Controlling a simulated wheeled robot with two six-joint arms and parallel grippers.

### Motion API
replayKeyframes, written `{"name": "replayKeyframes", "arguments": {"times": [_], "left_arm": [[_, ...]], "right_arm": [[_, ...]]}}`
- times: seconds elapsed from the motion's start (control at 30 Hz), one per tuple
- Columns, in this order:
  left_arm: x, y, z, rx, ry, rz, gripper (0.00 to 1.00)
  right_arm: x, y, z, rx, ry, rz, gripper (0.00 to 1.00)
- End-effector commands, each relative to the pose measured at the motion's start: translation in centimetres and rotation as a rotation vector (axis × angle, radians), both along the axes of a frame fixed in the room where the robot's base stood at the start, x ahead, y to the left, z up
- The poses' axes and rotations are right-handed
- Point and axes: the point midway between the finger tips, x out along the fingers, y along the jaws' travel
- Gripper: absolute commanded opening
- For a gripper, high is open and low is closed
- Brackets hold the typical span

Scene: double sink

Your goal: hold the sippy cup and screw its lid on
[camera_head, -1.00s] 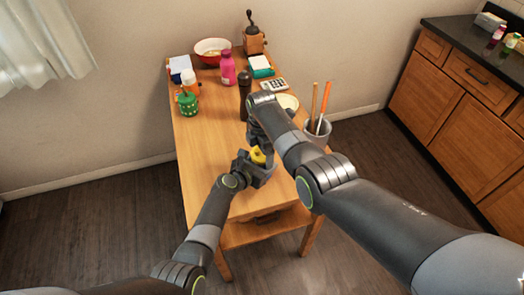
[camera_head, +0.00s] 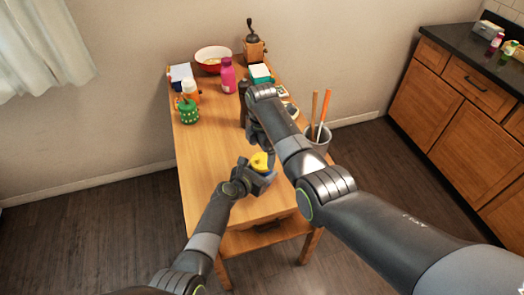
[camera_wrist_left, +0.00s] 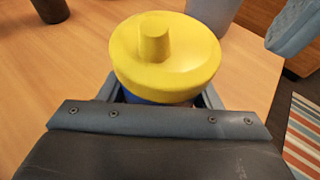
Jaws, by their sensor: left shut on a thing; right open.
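The sippy cup has a blue body (camera_wrist_left: 150,97), mostly hidden by its lid and my gripper in the left wrist view. Its yellow lid (camera_head: 260,161) with a short spout sits on top of it; the lid also shows large in the left wrist view (camera_wrist_left: 165,58). I cannot tell how tightly the lid is seated. My left gripper (camera_head: 262,175) is shut around the cup body, holding it over the front part of the table. My right gripper (camera_head: 257,142) is open, just behind and above the lid, apart from it, its fingers partly hidden by its own arm.
The wooden table (camera_head: 205,180) is clear at its left and middle. A grey holder (camera_head: 318,140) with sticks stands at the right edge. A dark bottle (camera_head: 243,95), a pink bottle (camera_head: 228,75), a green container (camera_head: 189,111) and a red bowl (camera_head: 212,58) stand farther back.

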Motion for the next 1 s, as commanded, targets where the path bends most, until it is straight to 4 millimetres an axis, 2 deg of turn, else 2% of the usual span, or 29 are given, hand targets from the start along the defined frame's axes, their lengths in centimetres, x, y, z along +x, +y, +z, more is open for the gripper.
{"name": "replayKeyframes", "arguments": {"times": [0.1,0.3,0.47,0.77,0.87,1.0], "left_arm": [[0.0,0.0,0.0,0.000,0.000,0.000,0.00],[0.0,0.0,0.0,0.000,0.000,0.000,0.00],[0.0,0.0,0.0,0.000,0.000,0.000,0.00],[0.0,0.0,0.0,0.000,0.000,0.000,0.00],[0.0,0.0,0.0,0.000,0.000,0.000,0.00],[0.0,0.0,0.0,0.000,0.000,0.000,0.00]], "right_arm": [[0.0,0.0,0.3,0.000,-0.001,0.014,0.82],[0.1,0.0,2.6,0.001,-0.002,0.147,0.82],[0.0,0.0,3.5,0.000,0.001,0.203,0.82],[0.0,-0.1,3.4,0.000,0.001,0.204,0.82],[0.0,0.0,2.7,-0.001,0.002,0.204,0.82],[-0.1,-0.1,0.8,-0.002,0.005,0.203,0.82]]}}
